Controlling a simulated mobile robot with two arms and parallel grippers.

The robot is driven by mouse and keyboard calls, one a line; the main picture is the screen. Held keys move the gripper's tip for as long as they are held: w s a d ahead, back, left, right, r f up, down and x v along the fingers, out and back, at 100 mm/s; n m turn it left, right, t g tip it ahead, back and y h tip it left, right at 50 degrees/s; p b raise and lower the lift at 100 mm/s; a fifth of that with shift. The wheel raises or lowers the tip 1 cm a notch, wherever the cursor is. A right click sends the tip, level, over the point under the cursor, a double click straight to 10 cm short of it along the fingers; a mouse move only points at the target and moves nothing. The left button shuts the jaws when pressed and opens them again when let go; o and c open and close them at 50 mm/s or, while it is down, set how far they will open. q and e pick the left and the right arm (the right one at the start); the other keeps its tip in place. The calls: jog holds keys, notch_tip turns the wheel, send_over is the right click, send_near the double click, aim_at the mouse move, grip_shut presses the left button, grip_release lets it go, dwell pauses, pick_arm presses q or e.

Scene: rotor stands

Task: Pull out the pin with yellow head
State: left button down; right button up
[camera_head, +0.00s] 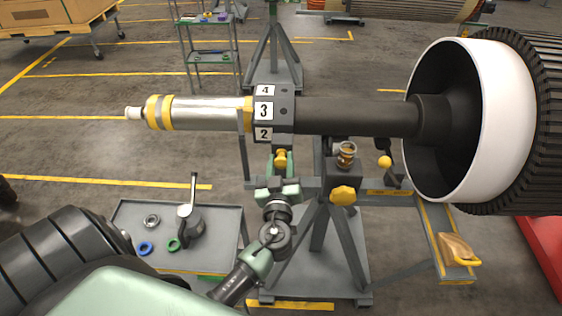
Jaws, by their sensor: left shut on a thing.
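My left gripper (281,168) reaches up from below, under the numbered dark collar (273,108) on the rotor shaft. It is shut on the yellow-headed pin (281,156), whose yellow head shows between the fingers, just below the collar. How far the pin sits in the collar is hidden. The collar carries white labels 2, 3 and 4. A silver cylinder (200,112) with yellow bands extends left from it, and a dark shaft (355,115) runs right to the large rotor (490,120). My right gripper is out of view.
A grey rotor stand (343,245) stands below the shaft, with a yellow knob (343,195) and a yellow ball (384,162). A grey tray (215,215) with rings and a metal part stands at lower left. A shelf cart (208,57) is behind.

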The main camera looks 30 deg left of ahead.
aim_at(281, 165)
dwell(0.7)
pick_arm(q)
jog(key=shift+f, duration=0.1)
jog(key=b+v, duration=0.3)
jog(key=shift+f, duration=0.2)
jog(key=shift+s+d+r, duration=0.15)
jog(key=shift+s+d, duration=0.05)
jog(key=shift+w, duration=0.1)
jog(key=c, duration=0.9)
grip_release()
jog(key=shift+c, duration=0.2)
jog(key=shift+s+r, duration=0.15)
jog(key=shift+s, duration=0.1)
